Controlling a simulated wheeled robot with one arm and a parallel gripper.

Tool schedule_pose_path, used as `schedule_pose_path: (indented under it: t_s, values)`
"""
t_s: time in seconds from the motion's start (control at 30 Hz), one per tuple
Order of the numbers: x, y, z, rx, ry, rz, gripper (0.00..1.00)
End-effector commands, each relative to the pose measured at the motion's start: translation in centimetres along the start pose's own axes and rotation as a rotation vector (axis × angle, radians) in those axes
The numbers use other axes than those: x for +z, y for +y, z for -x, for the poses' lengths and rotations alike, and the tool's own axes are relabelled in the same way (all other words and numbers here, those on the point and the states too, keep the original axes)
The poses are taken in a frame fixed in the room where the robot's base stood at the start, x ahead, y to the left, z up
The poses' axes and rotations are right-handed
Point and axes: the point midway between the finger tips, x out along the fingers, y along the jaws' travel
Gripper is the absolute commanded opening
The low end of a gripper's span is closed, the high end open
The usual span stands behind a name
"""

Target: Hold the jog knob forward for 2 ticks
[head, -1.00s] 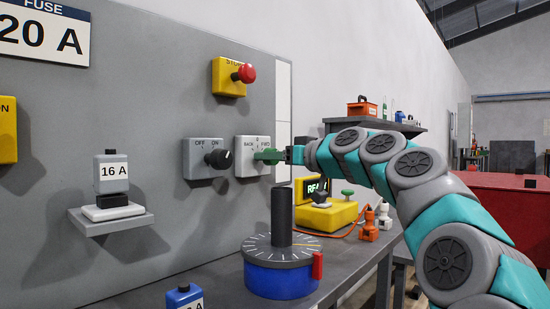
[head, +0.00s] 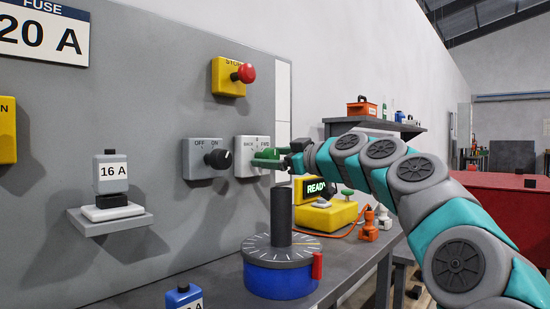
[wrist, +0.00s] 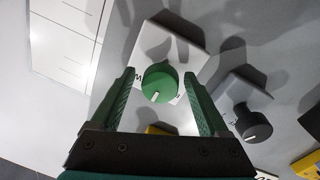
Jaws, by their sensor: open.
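The jog knob is green and sits on a light grey box (head: 246,143) marked BACK and FWD, on the grey panel. In the wrist view the jog knob (wrist: 160,80) lies between my two green fingers, with a gap on each side. Its white pointer mark shows on the lower part of its face there. My gripper (head: 268,158) is open at the box in the head view, and it also shows in the wrist view (wrist: 158,76). In the head view the fingers overlap the knob, so its pointer is hidden.
A black OFF/ON knob (head: 219,158) is just left of the jog box. A red stop button (head: 244,73) is above. A blue dial base (head: 281,277) with a dark post stands below on the bench. A READY display (head: 316,189) is to the right.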

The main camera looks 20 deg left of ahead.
Motion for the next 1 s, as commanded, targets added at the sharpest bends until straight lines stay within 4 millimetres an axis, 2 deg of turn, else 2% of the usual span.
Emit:
schedule_pose_path:
  t_s: [0.17, 0.8, 1.0]
  values:
    - [0.1, -0.1, 0.6, 0.000, 0.001, 0.000, 0.78]
    - [0.2, -0.1, 6.2, -0.001, 0.000, 0.000, 0.78]
    - [0.0, -0.1, 7.0, -0.001, -0.001, -0.001, 0.78]
